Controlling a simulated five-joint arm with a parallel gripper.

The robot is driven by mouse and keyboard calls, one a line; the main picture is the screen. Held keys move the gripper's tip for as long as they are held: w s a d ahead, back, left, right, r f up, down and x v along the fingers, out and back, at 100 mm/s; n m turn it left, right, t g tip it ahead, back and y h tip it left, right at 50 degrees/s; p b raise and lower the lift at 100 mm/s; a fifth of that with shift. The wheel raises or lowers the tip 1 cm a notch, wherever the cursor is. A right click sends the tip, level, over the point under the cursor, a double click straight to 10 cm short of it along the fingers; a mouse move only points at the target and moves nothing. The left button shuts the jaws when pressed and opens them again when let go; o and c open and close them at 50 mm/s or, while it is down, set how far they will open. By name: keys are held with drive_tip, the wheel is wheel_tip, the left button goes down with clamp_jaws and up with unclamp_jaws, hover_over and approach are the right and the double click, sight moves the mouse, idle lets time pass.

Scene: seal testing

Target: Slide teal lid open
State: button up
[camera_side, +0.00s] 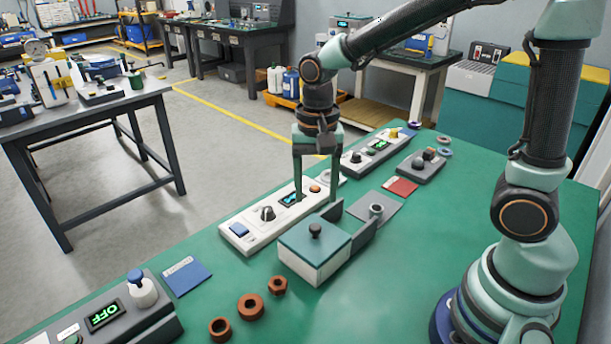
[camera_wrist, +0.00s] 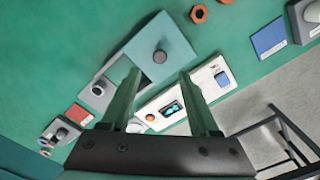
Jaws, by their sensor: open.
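The teal lid (camera_side: 308,243) is a flat plate with a dark upright knob (camera_side: 315,230). It lies on a pale box (camera_side: 318,272) on the green bench. Grey side walls (camera_side: 363,234) extend past the lid's far right side. In the wrist view, the lid (camera_wrist: 180,32) and its knob (camera_wrist: 160,57) show beyond my fingertips. A shaded gap borders the lid there; I cannot tell how far it opens the box. My gripper (camera_side: 316,197) points down with its fingers apart and empty. In the side view it appears behind and above the knob. The wrist view also shows both fingers (camera_wrist: 159,74).
A white control panel (camera_side: 268,213) lies just behind the box. A grey plate with a metal ring (camera_side: 376,210) and a red card (camera_side: 400,187) lie to the right. Several brown nuts (camera_side: 250,306) and a blue card (camera_side: 186,276) lie in front left.

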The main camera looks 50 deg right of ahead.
sight(316, 226)
wheel_tip(316, 226, down, 8)
drive_tip(key=shift+r, duration=0.1)
idle(0.4)
clamp_jaws()
drive_tip(key=shift+r, duration=0.1)
idle(1.1)
